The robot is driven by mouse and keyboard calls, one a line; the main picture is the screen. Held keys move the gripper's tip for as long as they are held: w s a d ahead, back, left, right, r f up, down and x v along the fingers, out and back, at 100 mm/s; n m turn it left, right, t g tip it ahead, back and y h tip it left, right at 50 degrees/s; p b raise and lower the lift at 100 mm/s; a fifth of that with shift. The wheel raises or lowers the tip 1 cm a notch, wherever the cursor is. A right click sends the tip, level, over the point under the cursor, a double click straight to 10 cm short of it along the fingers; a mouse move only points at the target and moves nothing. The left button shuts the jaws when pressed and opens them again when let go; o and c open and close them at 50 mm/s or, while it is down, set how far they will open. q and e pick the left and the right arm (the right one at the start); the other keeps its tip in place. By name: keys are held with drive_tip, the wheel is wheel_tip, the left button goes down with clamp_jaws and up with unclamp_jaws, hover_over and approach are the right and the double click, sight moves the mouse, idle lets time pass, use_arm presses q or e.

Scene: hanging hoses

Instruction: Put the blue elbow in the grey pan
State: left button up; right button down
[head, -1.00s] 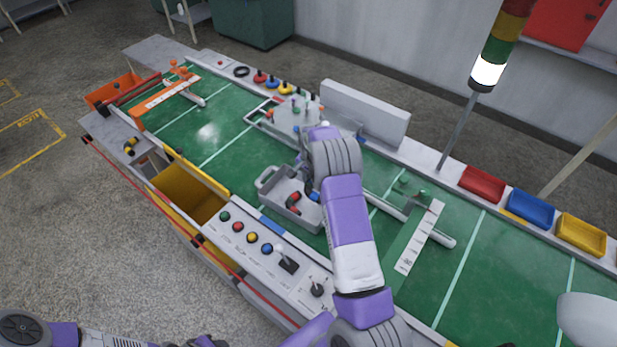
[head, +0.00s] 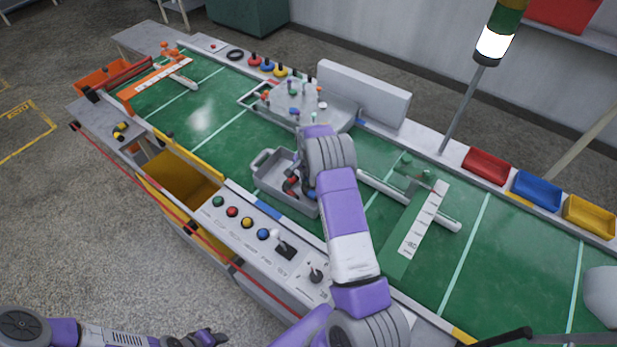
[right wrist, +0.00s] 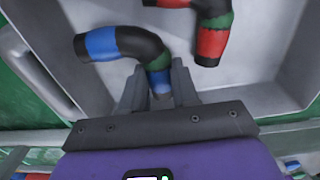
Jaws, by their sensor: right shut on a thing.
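The grey pan (head: 270,178) sits on the green bench top in the head view. Its pale floor (right wrist: 262,62) and walls fill most of the right wrist view. The blue elbow (right wrist: 118,42) is a bent black hose piece with a blue end and a green band. My right gripper (right wrist: 160,88) is shut on its banded end, inside the pan's outline; I cannot tell whether the elbow touches the floor. A red elbow (right wrist: 212,38) lies in the pan beside it, also visible in the head view (head: 292,185). My left gripper (head: 207,339) is at the bottom edge, small and dark.
A yellow bin (head: 180,178) and a button panel (head: 247,222) are along the near edge. A grey fixture with small pegs (head: 305,108) stands behind the pan. Red, blue and yellow trays (head: 487,167) line the far right edge.

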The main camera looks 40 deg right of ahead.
drive_tip(key=shift+f, duration=0.2)
drive_tip(key=c, duration=0.8)
unclamp_jaws()
wheel_tip(320, 180, up, 7)
drive_tip(key=shift+p, duration=0.4)
drive_tip(key=shift+r, duration=0.55)
drive_tip(key=shift+a+r+p, duration=0.1)
drive_tip(key=shift+r+p, duration=2.4)
drive_tip(key=shift+r, duration=0.8)
